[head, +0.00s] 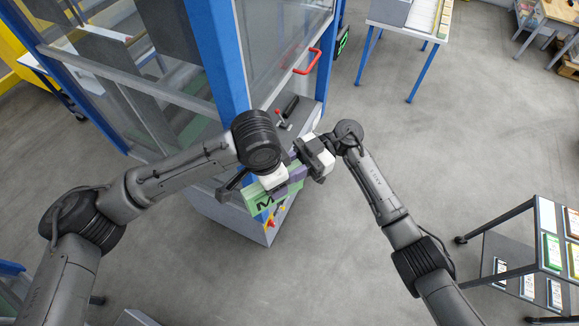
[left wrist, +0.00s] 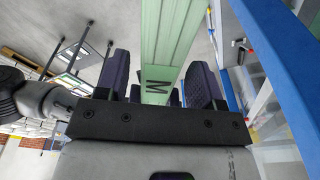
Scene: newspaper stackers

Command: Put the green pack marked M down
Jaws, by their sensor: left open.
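The green pack marked M (head: 258,199) is in the middle of the head view, near the front of the blue-framed machine. It is partly hidden by my grippers. In the left wrist view the pack (left wrist: 170,40) stands edge-on between the purple-padded fingers of my left gripper (left wrist: 161,88), with its M facing the camera. Those fingers are open, with a gap visible on each side of the pack. My right gripper (head: 316,157) is close beside the left one at the pack's right end. Its fingertips are hidden, so I cannot tell its grip. What is under the pack is hidden.
The blue-framed machine (head: 228,60) has glass panels and a red handle (head: 308,62). A grey cabinet (head: 243,221) stands below my grippers. A cart (head: 510,250) with packs is at the right, and a blue-legged table (head: 405,29) at the top. Grey floor is clear between them.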

